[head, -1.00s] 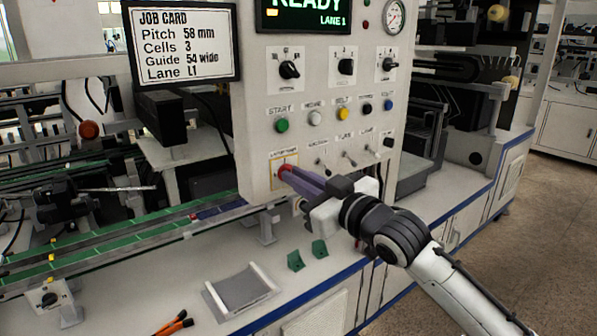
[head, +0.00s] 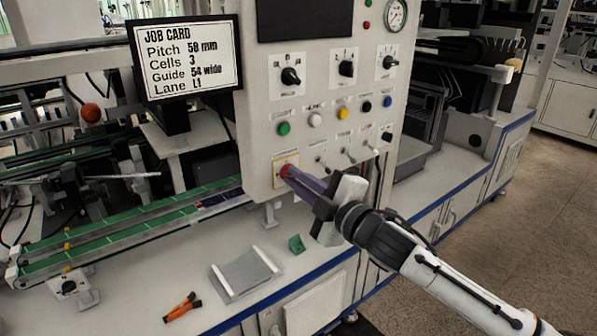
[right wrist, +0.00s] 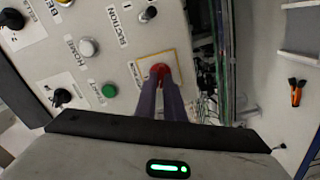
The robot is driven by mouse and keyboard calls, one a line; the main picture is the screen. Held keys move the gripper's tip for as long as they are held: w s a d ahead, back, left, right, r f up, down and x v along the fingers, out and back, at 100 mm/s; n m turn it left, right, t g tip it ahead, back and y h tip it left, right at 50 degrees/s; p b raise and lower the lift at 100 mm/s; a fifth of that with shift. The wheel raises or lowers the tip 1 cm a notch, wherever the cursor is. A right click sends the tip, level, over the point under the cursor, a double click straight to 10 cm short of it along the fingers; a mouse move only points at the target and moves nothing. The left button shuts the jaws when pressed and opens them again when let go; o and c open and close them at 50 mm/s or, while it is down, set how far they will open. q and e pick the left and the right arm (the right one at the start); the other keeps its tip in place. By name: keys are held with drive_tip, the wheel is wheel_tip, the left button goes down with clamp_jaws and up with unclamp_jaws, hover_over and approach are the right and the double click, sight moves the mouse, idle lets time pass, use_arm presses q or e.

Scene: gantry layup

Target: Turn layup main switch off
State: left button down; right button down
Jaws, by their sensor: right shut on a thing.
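The red main switch (head: 285,171) sits on a yellow-edged plate at the lower left of the pale control panel (head: 258,140). My right gripper (head: 291,174) is shut on the red knob, its purple fingers reaching in from the lower right. The right wrist view shows the red knob (right wrist: 160,70) between the fingertips (right wrist: 160,79), which cover part of it. The knob's exact angle is hard to tell. The display (head: 305,18) at the top of the panel is dark. My left gripper is not in view.
Above the switch are a green button (head: 284,129), other coloured buttons, small toggles and black selector knobs. A job card screen (head: 190,62) stands to the left. On the bench lie a grey tray (head: 243,275), a green block (head: 296,244) and orange-handled tools (head: 182,307).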

drive_tip(key=n+p, duration=0.1)
drive_tip(key=n, duration=0.3)
drive_tip(key=shift+f+n+p, duration=0.1)
drive_tip(key=shift+n+p, duration=0.2)
drive_tip(key=shift+p, duration=0.1)
idle(0.4)
drive_tip(key=c, duration=1.9)
unclamp_jaws()
drive_tip(key=shift+o, duration=0.2)
drive_tip(key=v, duration=1)
drive_tip(key=shift+s+b, duration=0.15)
drive_tip(key=shift+b, duration=0.3)
